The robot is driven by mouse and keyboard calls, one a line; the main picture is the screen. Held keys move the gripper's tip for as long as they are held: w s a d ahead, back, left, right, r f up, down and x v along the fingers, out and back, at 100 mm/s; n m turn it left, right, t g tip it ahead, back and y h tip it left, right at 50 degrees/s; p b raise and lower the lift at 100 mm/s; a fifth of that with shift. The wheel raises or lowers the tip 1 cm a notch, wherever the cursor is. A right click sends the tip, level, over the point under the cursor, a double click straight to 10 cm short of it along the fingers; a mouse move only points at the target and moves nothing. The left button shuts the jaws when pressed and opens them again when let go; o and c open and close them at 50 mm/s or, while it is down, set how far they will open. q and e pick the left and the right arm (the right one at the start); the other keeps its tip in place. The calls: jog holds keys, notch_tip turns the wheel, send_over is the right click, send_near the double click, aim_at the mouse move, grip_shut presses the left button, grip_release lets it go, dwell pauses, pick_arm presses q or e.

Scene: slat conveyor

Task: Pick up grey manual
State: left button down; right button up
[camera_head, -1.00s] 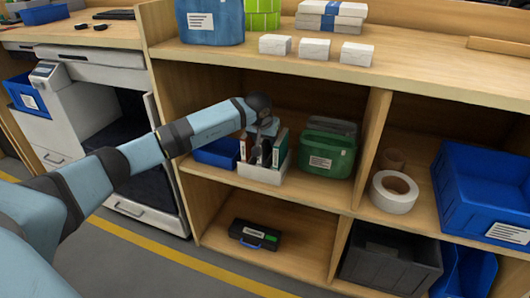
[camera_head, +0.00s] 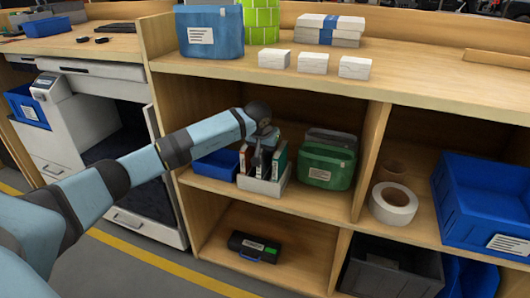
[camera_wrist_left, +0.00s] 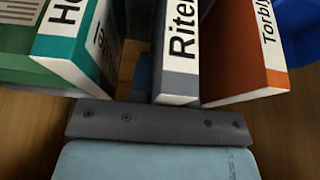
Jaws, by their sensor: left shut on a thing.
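The grey manual (camera_wrist_left: 181,55) stands in the middle of the left wrist view, with a grey and white spine reading "Riten". A teal manual (camera_wrist_left: 78,40) is to its left and an orange manual (camera_wrist_left: 247,55) to its right. In the head view, the orange (camera_head: 243,160) and teal (camera_head: 279,160) manuals stand in a white holder (camera_head: 262,186) on the middle shelf. My left gripper (camera_head: 263,158) reaches down between them, shut on the grey manual. One finger (camera_wrist_left: 143,78) shows beside the manual; the other is hidden. My right gripper is out of view.
A green box (camera_head: 327,164) stands right of the holder and a blue bin (camera_head: 216,165) left of it. The shelf top (camera_head: 270,75) is close above my wrist. A tape roll (camera_head: 393,203) sits beyond the divider (camera_head: 371,150).

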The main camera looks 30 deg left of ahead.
pick_arm(q)
notch_tip(320, 180, up, 4)
jog(key=shift+r+p, duration=0.1)
jog(key=shift+p, duration=0.8)
jog(key=s+d+p, duration=0.4)
jog(key=s+p, duration=0.1)
jog(key=s, duration=1.3)
jog(key=shift+w+d+r+p, duration=0.15)
jog(key=shift+r+p, duration=0.65)
jog(key=shift+r, duration=0.7)
jog(key=shift+w+a+r+p, duration=0.1)
jog(key=shift+r+p, duration=0.65)
jog(key=shift+r, duration=0.7)
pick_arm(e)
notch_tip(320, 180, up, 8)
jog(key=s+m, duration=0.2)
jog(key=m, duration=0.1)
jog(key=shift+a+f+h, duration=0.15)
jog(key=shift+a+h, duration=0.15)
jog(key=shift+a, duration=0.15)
